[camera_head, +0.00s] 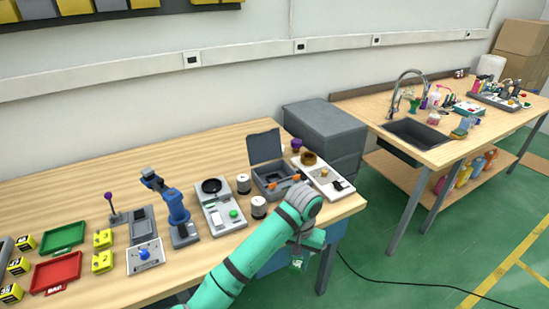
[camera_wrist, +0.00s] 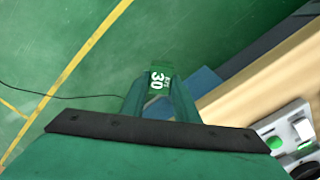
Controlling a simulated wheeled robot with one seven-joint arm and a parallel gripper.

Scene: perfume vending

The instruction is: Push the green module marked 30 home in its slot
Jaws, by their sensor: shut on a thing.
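The green module marked 30 (camera_wrist: 158,80) is between the fingers of my gripper (camera_wrist: 159,98) in the wrist view. Its white number and small lettering face the camera. My gripper is shut on it. In the head view my gripper (camera_head: 301,256) hangs beyond the front edge of the table, over the floor, with the green module (camera_head: 298,264) small at its lower end. The module is apart from the table and in no slot. I cannot tell which opening in view is its slot.
The wooden table (camera_head: 60,205) carries a grey box with an open lid (camera_head: 264,148), a blue press-like device (camera_head: 178,208), grey-white panels (camera_head: 220,208), and red (camera_head: 56,272) and green trays (camera_head: 62,238). A sink bench (camera_head: 412,133) stands at right.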

